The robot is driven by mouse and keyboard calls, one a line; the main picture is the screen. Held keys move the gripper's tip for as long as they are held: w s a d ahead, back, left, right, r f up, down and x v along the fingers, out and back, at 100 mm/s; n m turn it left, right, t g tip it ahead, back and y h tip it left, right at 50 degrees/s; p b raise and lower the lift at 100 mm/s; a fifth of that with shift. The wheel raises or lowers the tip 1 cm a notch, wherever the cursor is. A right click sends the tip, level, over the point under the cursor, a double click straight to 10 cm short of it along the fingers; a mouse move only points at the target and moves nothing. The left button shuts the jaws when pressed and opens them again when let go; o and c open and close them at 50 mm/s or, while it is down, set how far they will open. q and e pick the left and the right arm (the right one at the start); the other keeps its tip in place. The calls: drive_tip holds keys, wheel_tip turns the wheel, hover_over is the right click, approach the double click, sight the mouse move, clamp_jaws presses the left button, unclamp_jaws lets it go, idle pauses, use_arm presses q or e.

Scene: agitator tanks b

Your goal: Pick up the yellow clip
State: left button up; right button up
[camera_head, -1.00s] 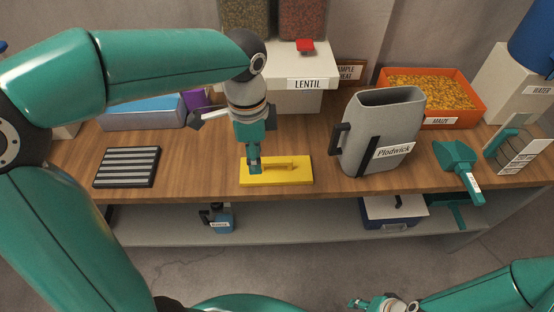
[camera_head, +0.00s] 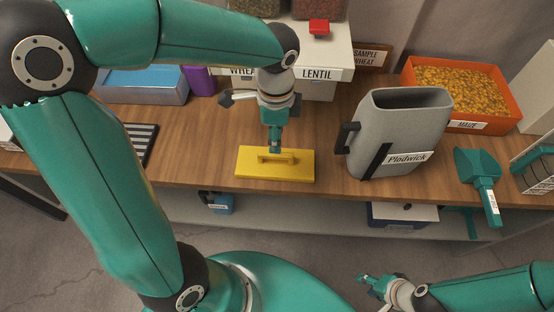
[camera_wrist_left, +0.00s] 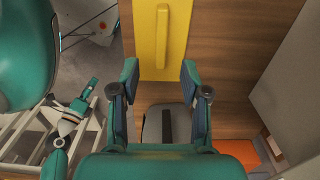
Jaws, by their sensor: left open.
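The yellow clip (camera_head: 300,170) is a flat yellow plate with a raised bar handle. It lies near the front edge of the wooden table. My left gripper (camera_head: 275,148) points down over the handle in the head view. In the left wrist view the clip (camera_wrist_left: 175,55) shows at the top, just beyond the fingertips of my open left gripper (camera_wrist_left: 158,78), with nothing between them. I cannot tell the exact height of the gap. My right gripper (camera_head: 371,285) is low at the front, away from the table; its opening is too small to tell.
A grey Plodwick jug (camera_head: 410,120) stands right of the clip, with a teal scoop (camera_head: 480,175) further right. A striped black block (camera_head: 143,142) lies left, partly behind my arm. An orange maize box (camera_head: 510,100) and the lentil bin (camera_head: 335,62) stand behind.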

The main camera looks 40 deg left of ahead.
sight(275, 155)
use_arm(q)
wheel_tip(275, 155, down, 4)
drive_tip(key=shift+s+r, duration=0.15)
drive_tip(key=f, duration=0.5)
drive_tip(key=shift+w+a, duration=0.15)
drive_tip(key=shift+w, duration=0.05)
clamp_jaws()
